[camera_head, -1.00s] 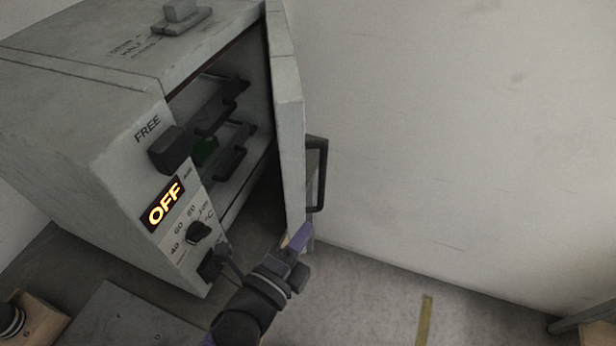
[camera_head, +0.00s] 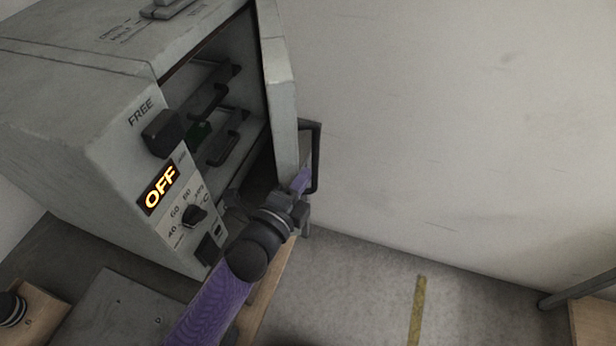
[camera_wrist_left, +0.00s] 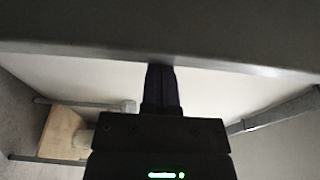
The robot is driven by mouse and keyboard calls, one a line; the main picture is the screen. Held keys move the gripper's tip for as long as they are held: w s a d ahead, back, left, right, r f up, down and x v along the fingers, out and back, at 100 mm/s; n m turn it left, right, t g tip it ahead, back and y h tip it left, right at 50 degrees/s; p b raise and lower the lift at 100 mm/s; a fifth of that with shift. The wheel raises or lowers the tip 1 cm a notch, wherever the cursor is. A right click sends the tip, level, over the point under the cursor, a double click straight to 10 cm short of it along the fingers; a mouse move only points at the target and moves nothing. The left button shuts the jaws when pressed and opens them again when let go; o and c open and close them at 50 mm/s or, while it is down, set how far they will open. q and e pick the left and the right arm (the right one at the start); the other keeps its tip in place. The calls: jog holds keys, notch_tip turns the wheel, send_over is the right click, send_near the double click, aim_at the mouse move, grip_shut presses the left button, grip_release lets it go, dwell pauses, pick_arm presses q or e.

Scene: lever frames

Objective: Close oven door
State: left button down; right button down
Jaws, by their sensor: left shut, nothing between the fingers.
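The grey oven (camera_head: 70,110) stands at the left in the head view, its dark interior showing. Its door (camera_head: 279,100) is open, swung out to the right, with a black bar handle (camera_head: 317,155) on its outer face. My left gripper (camera_head: 302,180) is shut and empty, at the lower edge of the door near the handle's lower end. In the left wrist view the shut fingers (camera_wrist_left: 161,85) reach up to a dark grey edge (camera_wrist_left: 160,35) that fills the top, seemingly the door. I cannot tell whether they touch it. My right gripper is not in view.
The oven front has a display reading OFF (camera_head: 161,188) and a dark knob (camera_head: 195,213). Dark racks (camera_head: 215,85) sit inside the oven. A pale wall (camera_head: 450,120) is behind the door. The floor (camera_head: 360,290) at lower right is clear, with a yellow stripe (camera_head: 417,310).

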pick_arm(q)
jog(key=shift+a, duration=0.1)
jog(key=a, duration=0.2)
jog(key=s+a+p, duration=0.1)
jog(key=a, duration=0.1)
jog(key=shift+a, duration=0.35)
jog(key=shift+w+d, duration=0.1)
jog(key=shift+w, duration=0.05)
